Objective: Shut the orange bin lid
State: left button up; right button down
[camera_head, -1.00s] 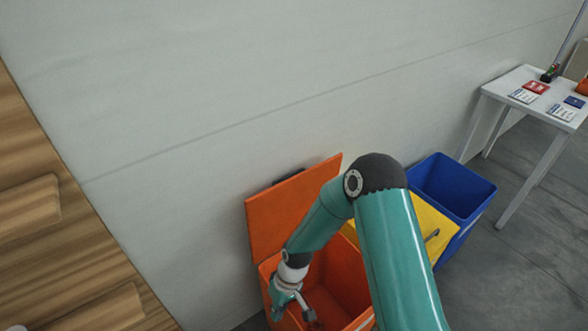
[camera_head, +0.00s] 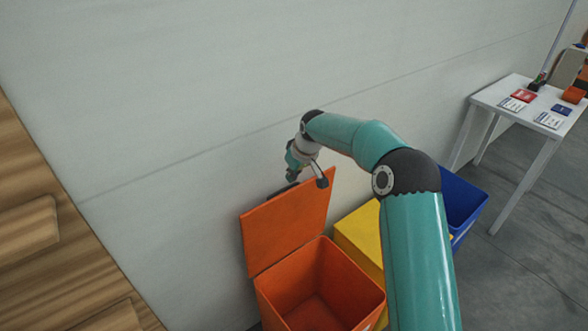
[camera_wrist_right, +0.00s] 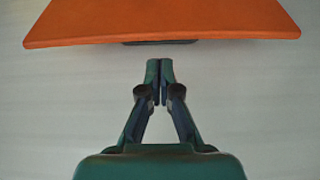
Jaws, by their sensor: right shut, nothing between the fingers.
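The orange bin (camera_head: 318,290) stands by the wall with its interior showing. Its orange lid (camera_head: 287,228) stands up from the back edge, leaning toward the wall. My right gripper (camera_head: 308,178) is above the lid's top edge, close to the wall. In the right wrist view the gripper (camera_wrist_right: 160,75) is shut and empty, pointing at the lid (camera_wrist_right: 165,20), with a small gap showing below its edge. A dark handle (camera_wrist_right: 160,42) shows on the lid's wall side. My left gripper is not in view.
A yellow bin (camera_head: 360,235) and a blue bin (camera_head: 462,205) stand to the right of the orange one, partly behind my right arm. A white table (camera_head: 520,110) with small items is further right. A wooden surface (camera_head: 50,220) is at the left.

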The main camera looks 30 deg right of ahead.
jog(key=x, duration=0.4)
jog(key=shift+w+f+p, duration=0.15)
jog(key=shift+f+p, duration=0.2)
jog(key=shift+p, duration=0.05)
jog(key=shift+a, duration=0.15)
